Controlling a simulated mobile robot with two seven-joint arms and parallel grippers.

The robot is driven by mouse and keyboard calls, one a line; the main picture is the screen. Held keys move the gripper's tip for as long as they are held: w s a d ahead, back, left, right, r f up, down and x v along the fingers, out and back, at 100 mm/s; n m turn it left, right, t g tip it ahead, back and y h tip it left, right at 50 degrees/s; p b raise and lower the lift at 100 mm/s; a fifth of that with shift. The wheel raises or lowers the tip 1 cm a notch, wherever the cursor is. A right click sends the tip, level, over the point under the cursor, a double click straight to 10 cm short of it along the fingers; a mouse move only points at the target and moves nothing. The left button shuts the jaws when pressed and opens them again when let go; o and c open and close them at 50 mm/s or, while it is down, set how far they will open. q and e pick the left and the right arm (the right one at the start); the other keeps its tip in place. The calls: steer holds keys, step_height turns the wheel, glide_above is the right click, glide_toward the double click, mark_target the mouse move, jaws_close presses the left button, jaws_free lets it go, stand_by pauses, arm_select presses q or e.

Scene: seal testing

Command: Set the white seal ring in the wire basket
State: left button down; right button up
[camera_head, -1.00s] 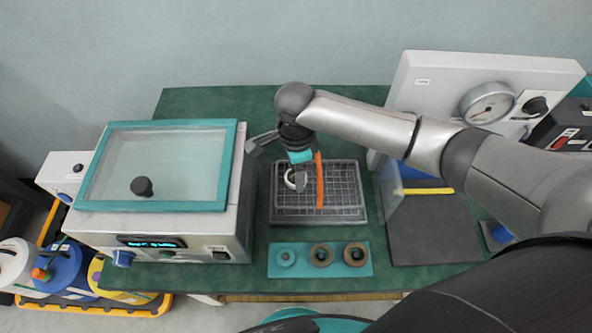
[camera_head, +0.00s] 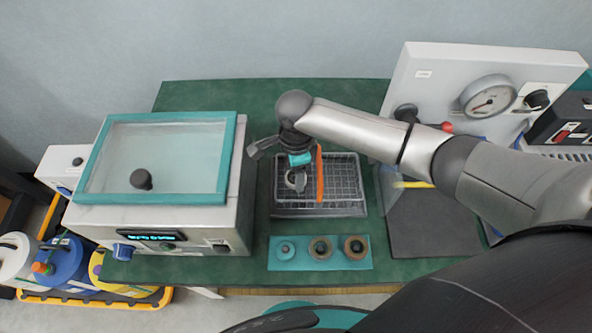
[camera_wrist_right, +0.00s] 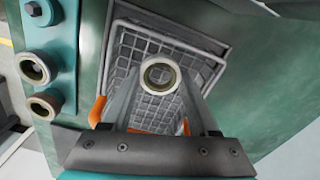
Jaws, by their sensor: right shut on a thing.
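My right gripper (camera_head: 297,183) points down over the left part of the wire basket (camera_head: 345,170), a grey mesh basket with an orange handle. It is shut on the white seal ring (camera_wrist_right: 148,76), a pale ring with a dark opening held between the fingertips in the right wrist view. The basket's mesh floor (camera_wrist_right: 150,113) shows behind the ring. I cannot tell how far the ring is above that floor. In the head view the gripper partly covers the ring. My left gripper is not in view.
A teal holder (camera_head: 303,263) in front of the basket has a bare peg at left and two brownish rings. A lidded bath (camera_head: 155,165) stands left of the basket. A gauge panel (camera_head: 440,80) and dark mat (camera_head: 430,225) are at right.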

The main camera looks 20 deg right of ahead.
steer(key=shift+f, duration=0.6)
stand_by(0.3)
steer(key=o, duration=1.5)
step_height(320, 180, up, 10)
steer(key=p, duration=1.3)
steer(key=shift+s, duration=0.1)
